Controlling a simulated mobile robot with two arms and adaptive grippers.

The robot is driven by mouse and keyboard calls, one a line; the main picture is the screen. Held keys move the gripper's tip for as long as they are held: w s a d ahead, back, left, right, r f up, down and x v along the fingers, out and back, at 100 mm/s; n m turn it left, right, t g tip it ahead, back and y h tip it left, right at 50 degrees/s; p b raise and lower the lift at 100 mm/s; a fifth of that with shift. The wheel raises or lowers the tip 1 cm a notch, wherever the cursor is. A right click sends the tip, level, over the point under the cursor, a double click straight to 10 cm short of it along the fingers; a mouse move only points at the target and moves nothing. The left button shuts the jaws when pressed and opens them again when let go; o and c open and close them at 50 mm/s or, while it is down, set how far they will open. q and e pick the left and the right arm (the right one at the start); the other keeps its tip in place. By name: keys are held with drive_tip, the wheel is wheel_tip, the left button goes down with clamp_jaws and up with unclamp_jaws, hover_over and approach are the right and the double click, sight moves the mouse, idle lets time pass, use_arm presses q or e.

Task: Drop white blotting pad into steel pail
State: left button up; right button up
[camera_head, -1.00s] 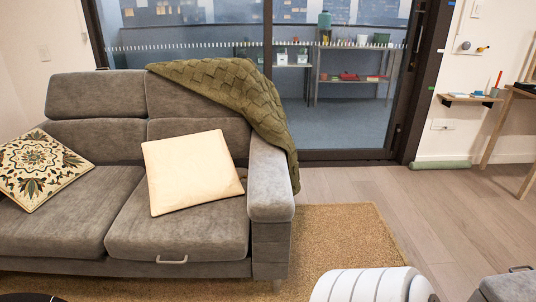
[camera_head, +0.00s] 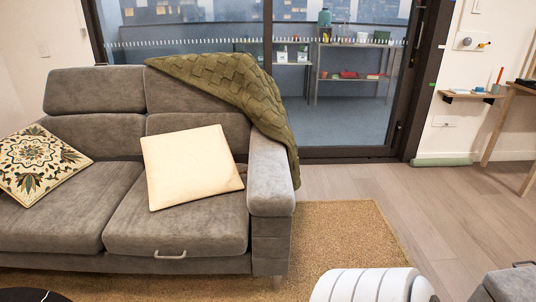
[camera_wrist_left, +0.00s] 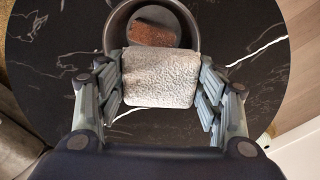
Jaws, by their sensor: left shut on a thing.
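In the left wrist view my left gripper (camera_wrist_left: 160,90) is shut on a white, rough-textured blotting pad (camera_wrist_left: 160,78), with a finger pressed on each side of it. The steel pail (camera_wrist_left: 117,28) is a round grey vessel on the black marbled table, just beyond the pad. The pad's far edge overlaps the pail's near side in the picture and hides its near rim. I cannot tell the height of the pad over the rim. A reddish-brown block (camera_wrist_left: 152,34) lies inside the pail. My right gripper is in no view.
The round black table (camera_wrist_left: 55,75) has white veins and bare room around the pail. Its edge shows at the bottom left of the head view (camera_head: 30,296). A grey sofa (camera_head: 180,232) with cushions and a green throw (camera_head: 240,90) stands beyond, on a tan rug (camera_head: 345,240).

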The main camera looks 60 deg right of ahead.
use_arm(q)
drive_tip(key=o, duration=1)
drive_tip(key=shift+r, duration=0.25)
wheel_tip(320, 180, up, 12)
drive_tip(key=shift+f, duration=0.15)
